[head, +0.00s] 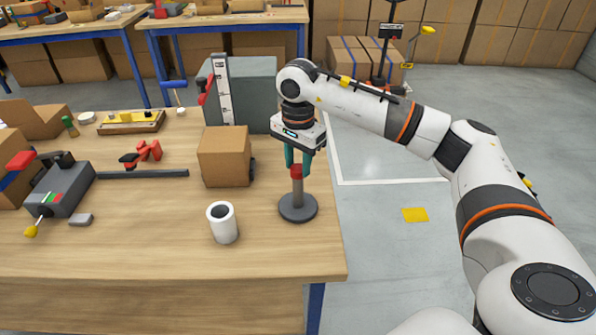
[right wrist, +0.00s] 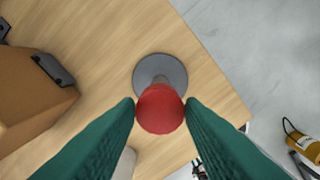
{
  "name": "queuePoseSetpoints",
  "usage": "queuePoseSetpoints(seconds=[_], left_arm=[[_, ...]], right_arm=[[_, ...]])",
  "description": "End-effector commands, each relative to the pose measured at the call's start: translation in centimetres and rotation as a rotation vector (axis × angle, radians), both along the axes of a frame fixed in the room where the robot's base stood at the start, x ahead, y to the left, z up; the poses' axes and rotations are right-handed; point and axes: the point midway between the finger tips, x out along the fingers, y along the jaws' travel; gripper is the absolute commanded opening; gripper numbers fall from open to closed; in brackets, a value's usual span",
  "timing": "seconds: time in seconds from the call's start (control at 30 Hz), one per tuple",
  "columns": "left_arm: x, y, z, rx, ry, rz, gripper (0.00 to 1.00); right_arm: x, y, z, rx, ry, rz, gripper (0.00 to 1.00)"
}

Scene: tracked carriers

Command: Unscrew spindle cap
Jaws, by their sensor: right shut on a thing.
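The red spindle cap (head: 296,171) sits on top of a grey upright spindle (head: 297,190) with a round dark base (head: 298,208) near the table's right edge. My right gripper (head: 297,165) comes down from above and is shut on the cap. In the right wrist view the red cap (right wrist: 160,108) lies between the two green fingertips, with the grey base (right wrist: 148,72) beyond it. The cap's threads are hidden, so I cannot tell how far it is turned. My left gripper is not in view.
A white cup (head: 222,223) stands left of the spindle, toward the front. A cardboard box (head: 224,157) stands behind the cup, with a grey cabinet (head: 245,95) farther back. The wooden table (head: 140,230) is clear at the front. The table's right edge is close to the spindle base.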

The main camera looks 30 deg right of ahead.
Motion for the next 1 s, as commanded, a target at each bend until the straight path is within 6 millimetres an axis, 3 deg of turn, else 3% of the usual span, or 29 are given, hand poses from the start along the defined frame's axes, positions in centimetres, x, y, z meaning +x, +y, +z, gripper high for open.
queuePoseSetpoints(seconds=[0.17, 0.7, 1.0], left_arm=[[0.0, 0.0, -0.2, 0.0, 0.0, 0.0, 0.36], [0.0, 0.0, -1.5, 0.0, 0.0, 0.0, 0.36], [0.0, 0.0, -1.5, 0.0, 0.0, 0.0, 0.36]], right_arm=[[0.0, 0.0, -0.1, 0.0, 0.0, 0.042, 0.16], [0.0, 0.0, -0.1, -0.001, 0.001, 0.812, 0.16], [0.0, 0.0, -0.1, 0.0, 0.002, 0.849, 0.16]])
